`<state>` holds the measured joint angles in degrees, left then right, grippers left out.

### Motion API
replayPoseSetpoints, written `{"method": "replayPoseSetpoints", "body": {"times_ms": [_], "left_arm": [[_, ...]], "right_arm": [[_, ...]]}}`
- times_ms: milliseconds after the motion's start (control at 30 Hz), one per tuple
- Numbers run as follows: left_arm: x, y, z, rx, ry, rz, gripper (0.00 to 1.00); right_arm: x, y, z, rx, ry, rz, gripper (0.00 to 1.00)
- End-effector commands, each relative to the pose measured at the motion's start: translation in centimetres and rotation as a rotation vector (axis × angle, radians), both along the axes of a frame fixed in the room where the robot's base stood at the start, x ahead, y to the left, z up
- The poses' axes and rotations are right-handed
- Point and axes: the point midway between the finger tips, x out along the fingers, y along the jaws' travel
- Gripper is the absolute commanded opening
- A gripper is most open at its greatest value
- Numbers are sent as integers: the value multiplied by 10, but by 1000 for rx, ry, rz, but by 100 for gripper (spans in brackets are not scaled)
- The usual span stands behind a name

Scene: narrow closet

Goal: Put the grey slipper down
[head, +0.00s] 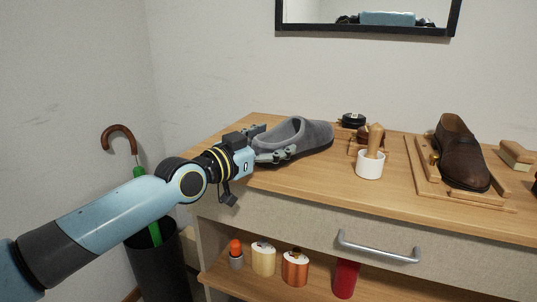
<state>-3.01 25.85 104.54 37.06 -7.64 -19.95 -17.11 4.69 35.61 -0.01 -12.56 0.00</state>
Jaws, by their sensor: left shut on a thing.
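The grey slipper (312,137) is over the left part of the wooden cabinet top (300,180), its toe pointing right and its opening up. My left gripper (270,144) is shut on the slipper at its left, heel end, with one finger along the near side. The slipper looks very low over the wood; I cannot tell whether its sole touches it. My right gripper is not in the head view.
A white cup (370,165) with a wooden-handled tool stands right of the slipper. Further right, a brown shoe (459,155) sits in a wooden tray (425,173) near a brush (517,155). A dark tin (352,120) is behind. An umbrella stand (160,270) is at left.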

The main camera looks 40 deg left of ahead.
Motion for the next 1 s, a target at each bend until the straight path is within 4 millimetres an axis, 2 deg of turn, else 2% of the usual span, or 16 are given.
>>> {"method": "replayPoseSetpoints", "body": {"times_ms": [33,233,400,433,600,867,967,1000], "left_arm": [[0,0,-7,0,-1,0,35],[0,0,-3,1,-3,0,35],[0,0,-8,1,-2,0,35],[0,0,-7,1,-1,0,75],[0,0,-7,1,-2,0,95],[0,0,-6,1,-2,0,95],[0,0,0,1,-2,0,95],[-6,1,-2,2,1,0,95]], "right_arm": [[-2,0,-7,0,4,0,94],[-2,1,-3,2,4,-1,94],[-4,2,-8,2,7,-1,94],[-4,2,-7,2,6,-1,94],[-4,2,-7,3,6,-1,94],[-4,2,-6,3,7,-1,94],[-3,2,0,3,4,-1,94],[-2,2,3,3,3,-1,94]]}}
